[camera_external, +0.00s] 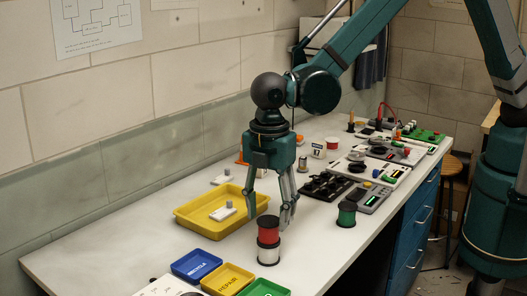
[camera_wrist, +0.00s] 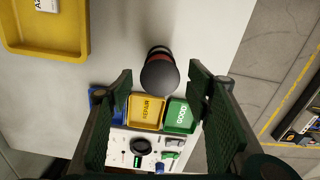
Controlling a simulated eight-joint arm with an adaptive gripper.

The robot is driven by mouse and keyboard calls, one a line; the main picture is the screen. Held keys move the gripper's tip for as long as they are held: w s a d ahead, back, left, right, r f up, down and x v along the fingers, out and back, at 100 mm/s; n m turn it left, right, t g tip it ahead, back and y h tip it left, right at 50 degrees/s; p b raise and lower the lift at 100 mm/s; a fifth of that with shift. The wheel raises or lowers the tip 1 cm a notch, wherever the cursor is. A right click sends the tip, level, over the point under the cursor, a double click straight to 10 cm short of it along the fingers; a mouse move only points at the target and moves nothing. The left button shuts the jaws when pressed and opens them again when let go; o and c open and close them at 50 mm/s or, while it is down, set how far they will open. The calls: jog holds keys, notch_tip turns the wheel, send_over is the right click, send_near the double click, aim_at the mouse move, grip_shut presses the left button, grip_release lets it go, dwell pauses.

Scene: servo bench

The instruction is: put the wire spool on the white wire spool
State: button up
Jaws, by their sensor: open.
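A red wire spool (camera_external: 268,235) with dark flanges stands upright on top of the white wire spool (camera_external: 268,254) near the bench's front edge. In the wrist view, the dark top flange (camera_wrist: 160,76) of the stack shows with a sliver of red; the white spool is hidden there. My gripper (camera_external: 270,216) is open and points down close to the stack, just above and behind it in the external view. In the wrist view the fingers of my gripper (camera_wrist: 160,72) appear on either side of the stack, with gaps and no visible contact.
A yellow tray (camera_external: 190,225) lies left of the stack. Blue (camera_external: 196,265), yellow (camera_external: 228,279) and green (camera_external: 264,288) labelled bins sit in front. A green spool (camera_external: 346,214) and several devices stand to the right. Bare bench lies around the stack.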

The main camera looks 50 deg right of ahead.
aim_at(269, 219)
notch_tip(269, 219, up, 8)
jog(key=shift+r, duration=0.15)
dwell(0.3)
dwell(0.5)
jog(key=shift+d, duration=0.1)
dwell(0.3)
jog(key=w+d+r+m+t+y, duration=0.1)
jog(key=w+d+r+m, duration=0.3)
jog(key=d, duration=0.8)
jog(key=d+r+m+t, duration=0.1)
jog(key=d+r+m, duration=0.1)
jog(key=d+r, duration=0.75)
jog(key=w+d+r+m+t+y, duration=0.1)
jog(key=w+d+r+m, duration=0.15)
jog(key=d, duration=1.15)
jog(key=s+d+m+t+h, duration=0.1)
jog(key=s+d+m, duration=0.4)
jog(key=d, duration=0.9)
jog(key=s+d+m+t+h, duration=0.1)
jog(key=s+d+m+t, duration=0.2)
jog(key=d, duration=1.2)
jog(key=s+m, duration=0.3)
jog(key=s, duration=0.3)
jog(key=shift+s+r, duration=0.2)
jog(key=shift+s, duration=0.2)
